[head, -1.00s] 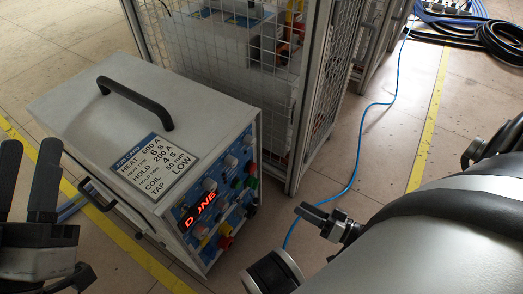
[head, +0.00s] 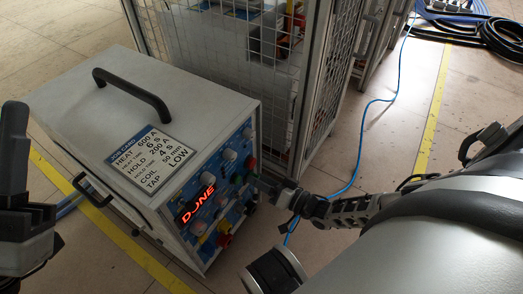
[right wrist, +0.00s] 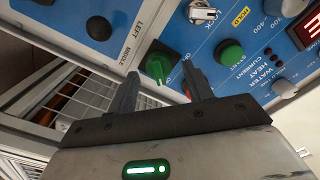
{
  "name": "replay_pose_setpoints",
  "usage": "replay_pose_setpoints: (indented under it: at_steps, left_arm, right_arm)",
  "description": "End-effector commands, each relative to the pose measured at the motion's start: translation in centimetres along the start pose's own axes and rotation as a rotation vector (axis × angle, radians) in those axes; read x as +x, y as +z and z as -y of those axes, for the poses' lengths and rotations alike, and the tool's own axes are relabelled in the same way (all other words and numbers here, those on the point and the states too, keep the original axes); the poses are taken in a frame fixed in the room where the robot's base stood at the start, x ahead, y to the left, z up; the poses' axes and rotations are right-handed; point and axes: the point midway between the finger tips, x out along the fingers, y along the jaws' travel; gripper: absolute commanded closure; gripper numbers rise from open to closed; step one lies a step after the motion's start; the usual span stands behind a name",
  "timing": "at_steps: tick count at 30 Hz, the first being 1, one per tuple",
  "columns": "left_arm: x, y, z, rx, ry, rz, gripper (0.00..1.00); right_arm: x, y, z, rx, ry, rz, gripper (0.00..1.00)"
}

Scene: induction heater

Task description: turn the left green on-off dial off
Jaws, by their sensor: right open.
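My right gripper (right wrist: 158,78) is open, with one finger on each side of the dial. I cannot tell whether either finger touches it. A second green knob (right wrist: 229,52), by the START label, lies just right of the fingers. My left gripper (head: 14,165) is at the left edge, away from the heater; its opening is unclear.
The grey heater box (head: 92,118) has a black top handle (head: 133,90), a job card and a lit red display (head: 199,205). A wire-mesh cage (head: 285,85) stands close behind it. A blue cable (head: 365,125) runs across the floor at right.

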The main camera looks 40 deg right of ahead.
Motion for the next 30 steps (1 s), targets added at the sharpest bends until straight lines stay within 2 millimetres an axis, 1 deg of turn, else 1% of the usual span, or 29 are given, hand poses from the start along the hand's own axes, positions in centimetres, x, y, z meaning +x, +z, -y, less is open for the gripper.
replay_pose_setpoints:
  at_steps: [4, 5, 6, 8, 9, 10, 20, 26, 30]
  left_arm:
    - [0.02, -0.03, -0.01, 0.0, 0.0, -0.001, 0.64]
    - [0.02, -0.03, -0.01, 0.0, 0.0, -0.001, 0.64]
    - [0.02, -0.04, -0.01, 0.0, 0.0, -0.001, 0.64]
    - [0.02, -0.04, -0.01, 0.0, 0.0, -0.001, 0.64]
    - [0.02, -0.04, -0.01, -0.001, 0.0, -0.001, 0.64]
    - [0.02, -0.04, -0.01, -0.001, 0.0, -0.001, 0.64]
    - [0.04, -0.04, 0.0, -0.003, 0.0, 0.001, 0.64]
    - [0.07, -0.01, 0.04, -0.008, -0.001, 0.005, 0.64]
    - [0.02, 0.15, 0.04, -0.017, -0.003, 0.016, 0.64]
  right_arm:
    - [-0.01, 0.02, 0.01, 0.0, 0.0, 0.0, 0.5]
    - [-0.02, 0.02, 0.01, 0.0, 0.0, 0.0, 0.52]
    - [-0.02, 0.02, 0.01, 0.001, 0.0, 0.0, 0.64]
    - [-0.03, 0.02, 0.01, 0.001, 0.0, 0.0, 0.8]
    - [-0.04, 0.02, 0.01, 0.001, 0.0, 0.0, 0.91]
    - [-0.04, 0.02, 0.01, 0.001, 0.0, 0.0, 0.93]
    - [-0.09, 0.05, 0.03, -0.03, 0.0, 0.0, 0.93]
    - [-0.08, 0.06, 0.08, -0.13, 0.001, -0.001, 0.93]
    - [-0.13, 0.07, 0.14, -0.241, 0.001, -0.001, 0.93]
